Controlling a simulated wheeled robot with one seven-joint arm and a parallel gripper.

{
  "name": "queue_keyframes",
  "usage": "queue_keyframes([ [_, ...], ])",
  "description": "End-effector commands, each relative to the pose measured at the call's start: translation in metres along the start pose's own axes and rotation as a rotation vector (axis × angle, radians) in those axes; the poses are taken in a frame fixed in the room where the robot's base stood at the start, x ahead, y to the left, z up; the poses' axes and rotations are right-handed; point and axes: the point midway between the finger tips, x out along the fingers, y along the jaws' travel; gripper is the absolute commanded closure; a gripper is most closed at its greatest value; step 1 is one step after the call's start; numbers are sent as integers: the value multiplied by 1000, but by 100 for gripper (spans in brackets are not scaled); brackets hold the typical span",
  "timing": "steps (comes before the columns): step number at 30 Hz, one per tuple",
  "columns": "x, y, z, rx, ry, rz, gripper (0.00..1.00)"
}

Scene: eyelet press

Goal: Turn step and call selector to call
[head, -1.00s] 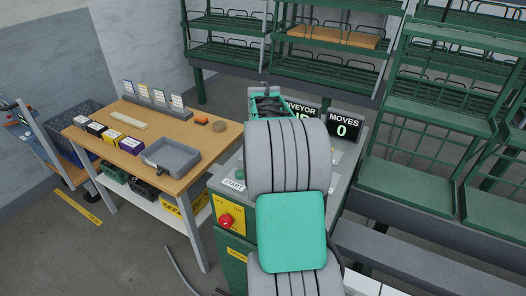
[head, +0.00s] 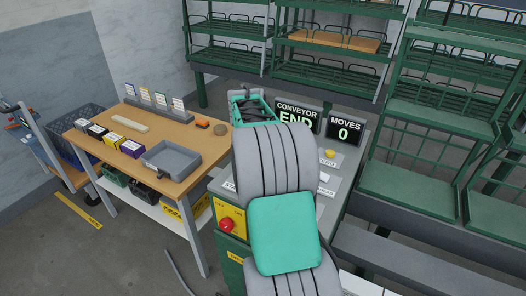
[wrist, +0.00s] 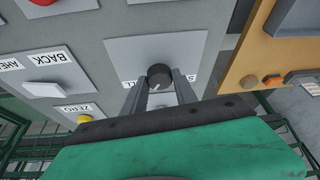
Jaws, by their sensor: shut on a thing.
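The step and call selector is a round black knob (wrist: 158,73) with a pale pointer mark, on a light grey plate (wrist: 195,45) in the wrist view. The mark is on the side of the knob facing my gripper, slightly left of its middle. My gripper (wrist: 160,90) has its two grey fingers shut on the knob, one on each side. The fingers partly cover the plate's lettering; only "S" at right and "LL" at left show. In the head view my arm hides the gripper and the selector.
The panel also carries a yellow button (wrist: 84,119) by a ZERO label, a white button (wrist: 44,89) by BACK and a red button (head: 227,224). Displays read CONVEYOR END (head: 297,116) and MOVES 0 (head: 344,127). A wooden bench (head: 185,130) with a grey tray (head: 171,159) stands left.

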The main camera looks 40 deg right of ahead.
Motion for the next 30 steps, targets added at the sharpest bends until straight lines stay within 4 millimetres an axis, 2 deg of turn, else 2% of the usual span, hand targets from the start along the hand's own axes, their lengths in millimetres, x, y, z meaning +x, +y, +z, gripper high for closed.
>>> queue_keyframes([
  [3,-1,0,-1,1,3,-1,100],
  [4,-1,0,-1,1,3,-1,65],
  [11,0,0,0,0,1,-1,47],
  [20,-2,0,0,-1,1,-1,45],
  [23,-14,-1,-1,-2,4,-2,45],
  [30,-62,-1,0,-1,3,-2,45],
])
